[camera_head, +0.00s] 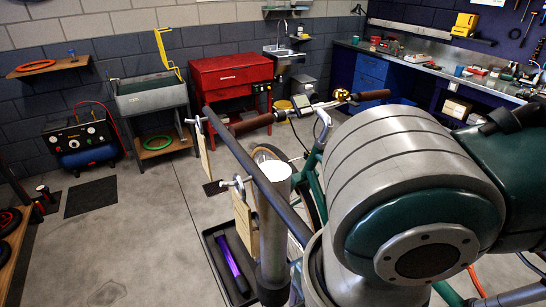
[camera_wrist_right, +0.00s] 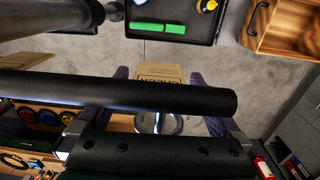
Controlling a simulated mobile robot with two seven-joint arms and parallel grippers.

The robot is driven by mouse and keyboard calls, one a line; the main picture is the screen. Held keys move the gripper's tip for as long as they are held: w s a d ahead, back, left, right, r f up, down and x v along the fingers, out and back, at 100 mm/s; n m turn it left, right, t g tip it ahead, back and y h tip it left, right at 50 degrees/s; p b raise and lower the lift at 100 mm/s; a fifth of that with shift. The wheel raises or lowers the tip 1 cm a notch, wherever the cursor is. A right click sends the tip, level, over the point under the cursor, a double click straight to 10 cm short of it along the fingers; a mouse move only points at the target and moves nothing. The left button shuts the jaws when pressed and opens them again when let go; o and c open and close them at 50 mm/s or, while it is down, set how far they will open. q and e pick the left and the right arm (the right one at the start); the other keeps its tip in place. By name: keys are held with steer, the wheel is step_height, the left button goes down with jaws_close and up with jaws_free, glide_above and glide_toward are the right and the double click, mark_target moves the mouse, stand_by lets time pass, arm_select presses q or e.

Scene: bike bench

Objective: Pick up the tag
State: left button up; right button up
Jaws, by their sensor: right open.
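Two tan cardboard tags hang from metal hooks on a dark bar in the head view, a nearer tag (camera_head: 245,226) and a farther tag (camera_head: 204,152). In the right wrist view a tan tag (camera_wrist_right: 158,72) with dark print sits between the fingertips of my right gripper (camera_wrist_right: 161,76). The fingers are apart, one on each side of the tag. A dark tube (camera_wrist_right: 110,95) crosses in front and hides part of the tag and fingers. A shiny metal hook (camera_wrist_right: 158,123) shows below it. Another tan piece (camera_wrist_right: 22,60) shows at the left. My left gripper is not in view.
The dark bar (camera_head: 255,172) runs close by the tags. A bicycle handlebar (camera_head: 300,112) stands behind. A black tray (camera_head: 213,246) on the floor holds a purple item (camera_head: 233,262). A wooden drawer or box (camera_wrist_right: 285,28) is at the upper right of the wrist view.

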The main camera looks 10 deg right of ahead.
steer(key=shift+c, duration=0.2)
steer(key=shift+r, duration=0.1)
steer(key=c, duration=1.3)
